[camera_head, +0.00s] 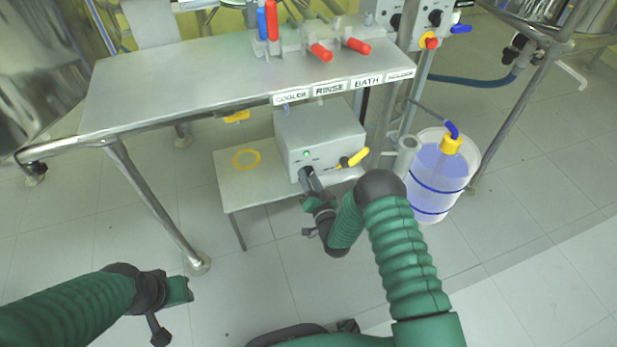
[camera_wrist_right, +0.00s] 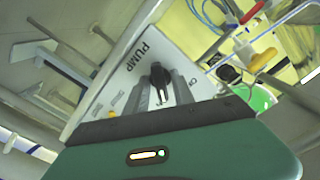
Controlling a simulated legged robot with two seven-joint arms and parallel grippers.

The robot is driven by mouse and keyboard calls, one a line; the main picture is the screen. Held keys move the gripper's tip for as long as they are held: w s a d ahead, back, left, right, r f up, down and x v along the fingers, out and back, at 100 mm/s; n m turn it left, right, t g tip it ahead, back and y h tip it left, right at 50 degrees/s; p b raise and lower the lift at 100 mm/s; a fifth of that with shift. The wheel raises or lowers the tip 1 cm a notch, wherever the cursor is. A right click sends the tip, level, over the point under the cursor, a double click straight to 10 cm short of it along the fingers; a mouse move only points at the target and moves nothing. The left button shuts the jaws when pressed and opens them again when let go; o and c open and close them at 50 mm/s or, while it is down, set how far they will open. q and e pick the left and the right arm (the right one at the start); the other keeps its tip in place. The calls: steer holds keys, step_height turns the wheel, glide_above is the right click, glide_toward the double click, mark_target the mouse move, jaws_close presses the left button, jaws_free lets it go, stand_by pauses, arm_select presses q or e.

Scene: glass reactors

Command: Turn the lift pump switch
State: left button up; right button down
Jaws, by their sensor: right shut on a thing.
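The lift pump box (camera_head: 325,138) is a light grey box on a low shelf under the bench, with a green light on its front. In the right wrist view its panel (camera_wrist_right: 128,75) reads "PUMP", and a black switch knob (camera_wrist_right: 159,73) sticks out of it. My right gripper (camera_head: 307,178) is at the box front, and in its wrist view the fingers (camera_wrist_right: 161,92) are shut on the knob. The fingers partly hide the switch, so its exact setting is unclear. My left gripper (camera_head: 170,305) hangs above the floor at lower left, away from everything; its finger opening is unclear.
A yellow-handled valve (camera_head: 354,158) sits at the box's right front corner. The metal bench (camera_head: 190,85) with labels and red handles (camera_head: 321,52) is above. A bluish jug (camera_head: 437,180) stands right of the shelf (camera_head: 232,190). The front floor is clear.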

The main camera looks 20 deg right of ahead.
steer(key=n+p, duration=0.2)
steer(key=n, duration=0.3)
steer(key=shift+n+p, duration=0.3)
steer(key=shift+n, duration=0.1)
steer(key=n+p, duration=0.1)
steer(key=n, duration=0.3)
steer(key=shift+f+n, duration=0.15)
steer(key=shift+n, duration=0.25)
steer(key=shift+s, duration=0.1)
steer(key=c, duration=1.4)
jaws_free()
steer(key=shift+p, duration=0.3)
steer(key=s+p, duration=0.7)
steer(key=s, duration=0.9)
steer(key=shift+s+d, duration=0.35)
steer(key=shift+s, duration=0.05)
